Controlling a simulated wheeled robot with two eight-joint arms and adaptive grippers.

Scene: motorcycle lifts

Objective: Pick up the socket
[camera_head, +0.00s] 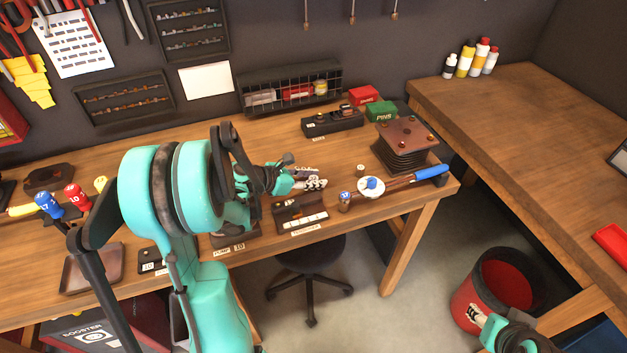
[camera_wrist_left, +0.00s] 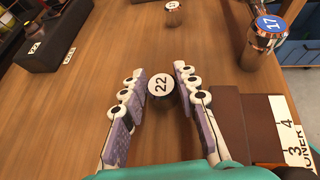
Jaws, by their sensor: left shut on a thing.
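A socket with a white "22" cap (camera_wrist_left: 160,87) sits between the fingertips of my left gripper (camera_wrist_left: 159,92) in the left wrist view. The fingers are closed around it, one on each side. In the head view my left gripper (camera_head: 312,182) is low over the wooden workbench, and its fingers mostly hide this socket. A shiny socket with a blue "17" cap (camera_wrist_left: 266,38) stands to the right, also in the head view (camera_head: 344,202). A smaller socket (camera_wrist_left: 173,14) stands farther back. My right gripper (camera_head: 480,318) is at the lower right in the head view, near the red bin.
A labelled dark tray (camera_head: 300,216) lies close in front of the left gripper. A blue-handled tool (camera_head: 430,172) lies to the right, beside a dark stacked block (camera_head: 405,140). A black holder (camera_head: 333,124) stands behind. A red bin (camera_head: 490,285) is on the floor.

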